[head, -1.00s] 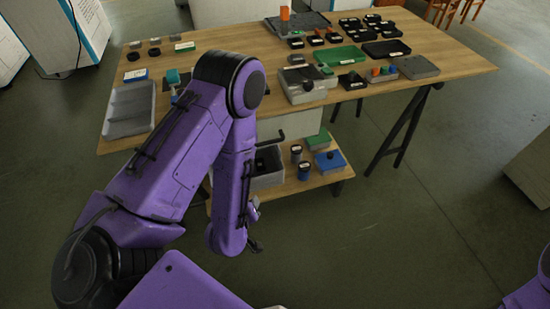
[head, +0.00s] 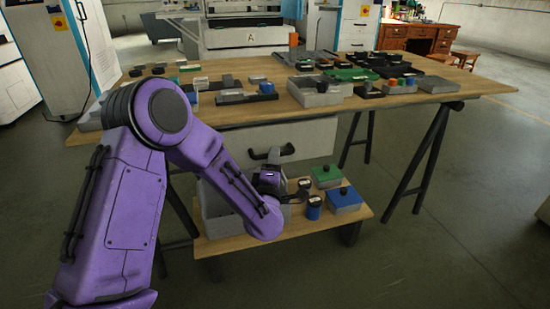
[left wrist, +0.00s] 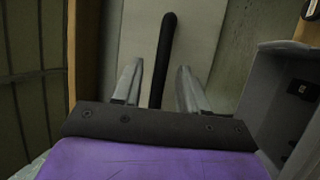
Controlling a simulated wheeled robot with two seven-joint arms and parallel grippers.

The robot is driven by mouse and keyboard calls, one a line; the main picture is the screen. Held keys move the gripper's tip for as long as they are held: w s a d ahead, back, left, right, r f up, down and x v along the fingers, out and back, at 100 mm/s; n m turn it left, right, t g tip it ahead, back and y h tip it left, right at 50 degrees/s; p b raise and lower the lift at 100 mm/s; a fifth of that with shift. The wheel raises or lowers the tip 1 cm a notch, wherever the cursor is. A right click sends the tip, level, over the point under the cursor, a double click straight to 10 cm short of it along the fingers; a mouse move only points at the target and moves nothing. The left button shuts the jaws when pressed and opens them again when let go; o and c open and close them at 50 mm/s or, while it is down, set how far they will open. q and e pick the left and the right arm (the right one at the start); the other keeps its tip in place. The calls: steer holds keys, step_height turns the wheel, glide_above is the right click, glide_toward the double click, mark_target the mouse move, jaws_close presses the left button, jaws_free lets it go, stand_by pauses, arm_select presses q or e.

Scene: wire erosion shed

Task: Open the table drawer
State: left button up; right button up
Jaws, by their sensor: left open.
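The table drawer (head: 310,138) has a pale grey front under the wooden tabletop and looks shut. Its black bar handle (head: 272,153) runs across the front. My left gripper (head: 270,180) is just below the handle in the head view, its fingers hard to make out there. In the left wrist view the left gripper (left wrist: 160,85) is open, and the dark handle (left wrist: 167,45) shows between its two fingers, with a gap on each side. I cannot tell how deep the handle sits between them. My right gripper is not in view.
The wooden table (head: 455,88) carries several trays, boxes and small parts. Black trestle legs (head: 425,160) stand right. The floor in front is clear.

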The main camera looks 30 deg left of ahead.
arm_select(q)
steer(key=shift+x, duration=1.55)
jaws_close()
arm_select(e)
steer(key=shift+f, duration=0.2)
arm_select(q)
steer(key=shift+d+f, duration=0.1)
steer(key=shift+d, duration=0.05)
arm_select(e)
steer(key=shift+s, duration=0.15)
